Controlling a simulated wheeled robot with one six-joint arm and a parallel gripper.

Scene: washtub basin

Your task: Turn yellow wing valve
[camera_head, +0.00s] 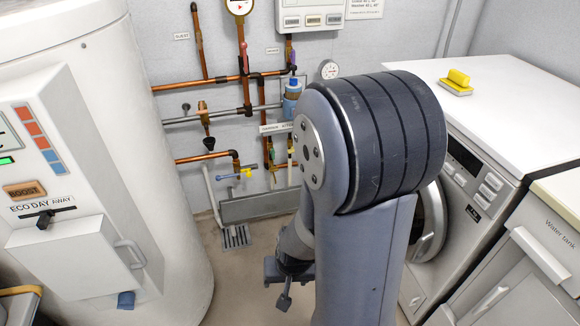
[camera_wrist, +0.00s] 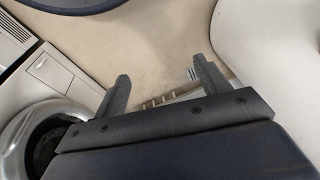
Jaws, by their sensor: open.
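A small yellow wing valve (camera_head: 248,172) sits at the end of a copper pipe on the back wall in the head view, with a blue piece beside it on the left. My gripper (camera_head: 281,286) hangs low over the floor, below and to the right of the valve and clear of it. In the wrist view my gripper (camera_wrist: 163,74) shows two fingers spread apart with nothing between them. The valve cannot be made out in the wrist view.
A white water tank (camera_head: 165,120) stands at left. A washing machine (camera_head: 470,190) stands at right with a yellow sponge (camera_head: 457,80) on its top. A floor drain (camera_head: 235,237) and a low grey trough (camera_head: 262,206) lie below the pipes. The floor between is clear.

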